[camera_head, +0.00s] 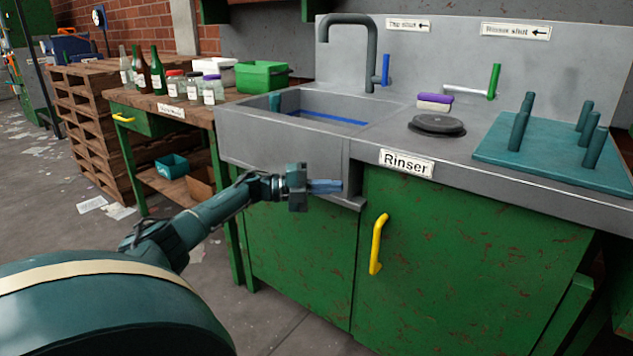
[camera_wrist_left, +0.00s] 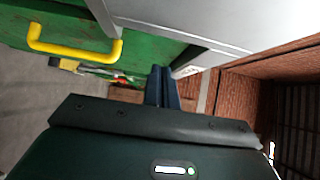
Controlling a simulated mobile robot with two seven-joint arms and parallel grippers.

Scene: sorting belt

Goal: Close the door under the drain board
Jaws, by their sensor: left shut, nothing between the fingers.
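The green, rust-specked door (camera_head: 465,265) is under the drain board (camera_head: 550,148) of the grey sink unit. Its yellow upright handle (camera_head: 376,243) is near its left edge. My left gripper (camera_head: 325,186) is shut and empty, in front of the sink's lower edge, above and left of the handle. In the left wrist view its fingers (camera_wrist_left: 162,87) are together, with a yellow handle (camera_wrist_left: 75,48) on green to the upper left. My right gripper is not in view.
A green panel (camera_head: 305,255) is left of the door. A sink basin (camera_head: 300,120), a tap (camera_head: 350,45) and a round dark disc (camera_head: 437,124) are above. A wooden table (camera_head: 150,100) with bottles and jars stands left. Grey floor lies in front.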

